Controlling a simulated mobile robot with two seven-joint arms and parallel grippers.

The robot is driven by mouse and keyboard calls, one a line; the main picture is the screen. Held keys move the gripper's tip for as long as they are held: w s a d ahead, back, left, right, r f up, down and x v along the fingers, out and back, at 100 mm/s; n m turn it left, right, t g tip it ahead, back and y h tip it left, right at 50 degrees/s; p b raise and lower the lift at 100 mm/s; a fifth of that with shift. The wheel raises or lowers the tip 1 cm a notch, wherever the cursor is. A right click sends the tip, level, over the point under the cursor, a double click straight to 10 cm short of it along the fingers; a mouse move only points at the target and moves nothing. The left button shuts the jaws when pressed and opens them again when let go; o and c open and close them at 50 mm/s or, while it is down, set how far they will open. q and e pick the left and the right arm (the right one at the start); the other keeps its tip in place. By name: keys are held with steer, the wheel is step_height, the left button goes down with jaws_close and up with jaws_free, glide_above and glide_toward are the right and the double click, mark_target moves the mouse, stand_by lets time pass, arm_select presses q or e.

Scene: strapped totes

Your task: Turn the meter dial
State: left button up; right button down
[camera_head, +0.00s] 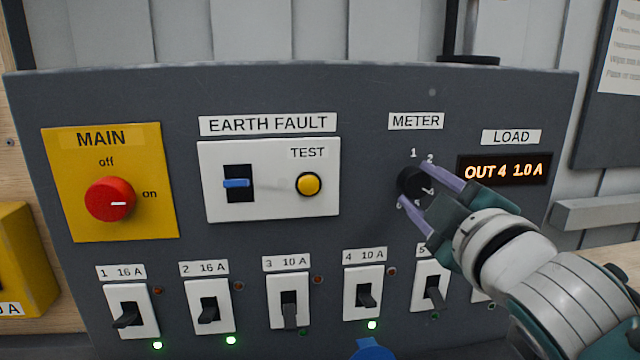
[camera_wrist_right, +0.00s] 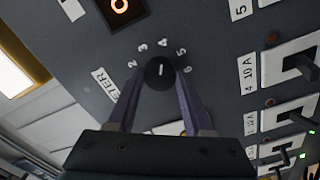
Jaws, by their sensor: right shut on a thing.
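The meter dial (camera_head: 411,182) is a small black round knob under the METER label (camera_head: 416,121). Its numbers are partly covered by my right gripper in the head view. In the right wrist view the dial (camera_wrist_right: 159,72) has a white mark pointing at the 4. My right gripper (camera_head: 432,190) has its two purple fingers on either side of the dial and is shut on it. The fingers also show around the dial in the right wrist view (camera_wrist_right: 160,88). The load display (camera_head: 504,170) reads OUT 4 1.0 A. My left gripper is out of view.
A red MAIN knob (camera_head: 110,199) and the earth fault unit (camera_head: 270,205) are to the left. Several breaker switches (camera_head: 209,308) line the bottom; green lamps glow under 1, 2 and 4. A blue object (camera_head: 373,349) shows at the bottom edge.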

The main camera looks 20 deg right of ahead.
stand_by(0.4)
steer(key=shift+c, duration=1.5)
jaws_free()
steer(key=shift+s, duration=0.1)
steer(key=b+v, duration=0.2)
steer(key=v, duration=0.7)
steer(key=shift+s, duration=0.4)
